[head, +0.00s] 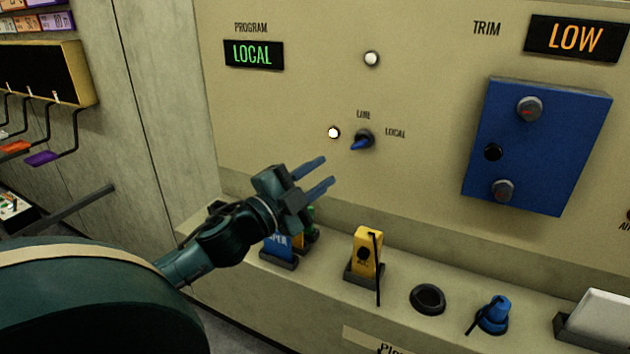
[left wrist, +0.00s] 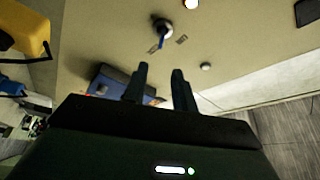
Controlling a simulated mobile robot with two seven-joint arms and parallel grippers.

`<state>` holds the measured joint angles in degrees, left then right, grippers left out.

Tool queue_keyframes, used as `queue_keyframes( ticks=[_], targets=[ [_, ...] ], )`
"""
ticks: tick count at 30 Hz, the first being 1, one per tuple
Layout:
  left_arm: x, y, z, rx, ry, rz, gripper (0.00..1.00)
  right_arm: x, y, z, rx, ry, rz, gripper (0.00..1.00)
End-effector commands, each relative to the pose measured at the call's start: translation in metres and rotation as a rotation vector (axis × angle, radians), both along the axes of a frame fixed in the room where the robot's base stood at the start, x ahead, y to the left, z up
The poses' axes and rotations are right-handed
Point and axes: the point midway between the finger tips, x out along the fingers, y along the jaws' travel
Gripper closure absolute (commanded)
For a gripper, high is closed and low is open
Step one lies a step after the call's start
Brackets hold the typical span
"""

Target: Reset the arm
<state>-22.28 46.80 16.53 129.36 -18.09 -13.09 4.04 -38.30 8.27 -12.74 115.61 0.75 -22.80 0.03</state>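My left gripper (head: 317,174) is in front of the beige control panel (head: 290,100), below and left of the blue-handled selector knob (head: 362,140). Its two fingers are apart with nothing between them. In the left wrist view the open fingers (left wrist: 160,75) point toward the panel, and the knob (left wrist: 162,30) shows beyond them, apart from the fingertips. My right gripper is in neither view.
A ledge below the panel holds a blue item (head: 277,246), partly behind my gripper, a yellow device (head: 366,252), an empty round socket (head: 428,298) and a blue plug (head: 494,314). A blue plate (head: 540,145) is at right. A hook rack (head: 50,75) is at left.

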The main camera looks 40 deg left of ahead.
Motion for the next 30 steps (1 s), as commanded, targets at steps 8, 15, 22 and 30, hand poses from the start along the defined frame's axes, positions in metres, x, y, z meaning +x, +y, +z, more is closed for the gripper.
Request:
queue_keyframes(
  ticks=[8,15,22,30],
  targets=[
    [-0.005,0.001,-0.001,0.0,0.0,0.001,0.73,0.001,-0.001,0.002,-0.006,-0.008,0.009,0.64],
    [-0.004,0.001,-0.001,0.0,0.0,0.001,0.73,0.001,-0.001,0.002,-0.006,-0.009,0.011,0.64],
    [-0.005,0.002,-0.008,-0.023,0.019,0.017,0.73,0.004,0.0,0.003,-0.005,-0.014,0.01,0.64],
    [-0.045,-0.003,-0.138,-0.396,0.432,0.322,0.73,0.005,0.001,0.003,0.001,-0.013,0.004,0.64]
  ],
)
